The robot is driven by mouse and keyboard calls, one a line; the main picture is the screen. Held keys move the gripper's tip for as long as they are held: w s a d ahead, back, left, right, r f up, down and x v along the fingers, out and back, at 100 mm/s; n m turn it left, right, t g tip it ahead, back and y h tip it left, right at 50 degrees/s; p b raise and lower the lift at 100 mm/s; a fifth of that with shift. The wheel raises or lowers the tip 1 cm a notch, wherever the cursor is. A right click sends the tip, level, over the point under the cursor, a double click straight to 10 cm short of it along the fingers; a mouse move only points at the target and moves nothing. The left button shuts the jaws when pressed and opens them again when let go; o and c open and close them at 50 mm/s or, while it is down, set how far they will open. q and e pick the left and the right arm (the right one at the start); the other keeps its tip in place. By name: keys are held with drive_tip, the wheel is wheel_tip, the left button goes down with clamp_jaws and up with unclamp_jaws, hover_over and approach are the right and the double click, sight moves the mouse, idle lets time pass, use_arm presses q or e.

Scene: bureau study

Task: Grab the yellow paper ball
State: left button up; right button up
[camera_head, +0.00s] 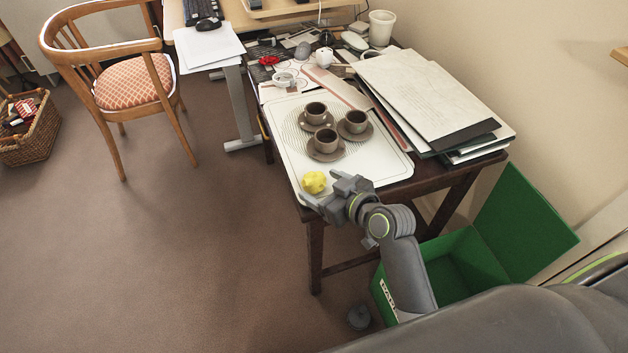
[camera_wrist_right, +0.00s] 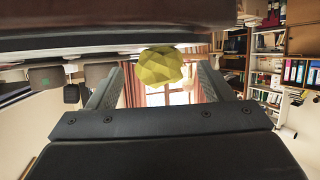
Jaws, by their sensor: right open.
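The yellow paper ball (camera_head: 314,182) is a crumpled, faceted ball on the near left corner of the white tray (camera_head: 388,171). My right gripper (camera_head: 318,190) is open at that corner, right at the ball. In the right wrist view the ball (camera_wrist_right: 160,67) shows between the tips of the two open fingers (camera_wrist_right: 158,85), with gaps at its sides. I cannot tell whether a finger touches it. My left gripper is not in view.
Three brown cups on saucers (camera_head: 326,142) stand on the tray behind the ball. Stacked boards (camera_head: 425,95) lie on the dark table to the right. An open green box (camera_head: 455,268) is on the floor below. A wooden chair (camera_head: 130,83) stands left; the floor between is clear.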

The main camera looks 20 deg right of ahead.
sight(320, 184)
drive_tip(key=x, duration=0.4)
drive_tip(key=shift+w+r, duration=0.1)
drive_tip(key=shift+r, duration=0.15)
drive_tip(key=shift+c, duration=0.4)
drive_tip(key=c, duration=1)
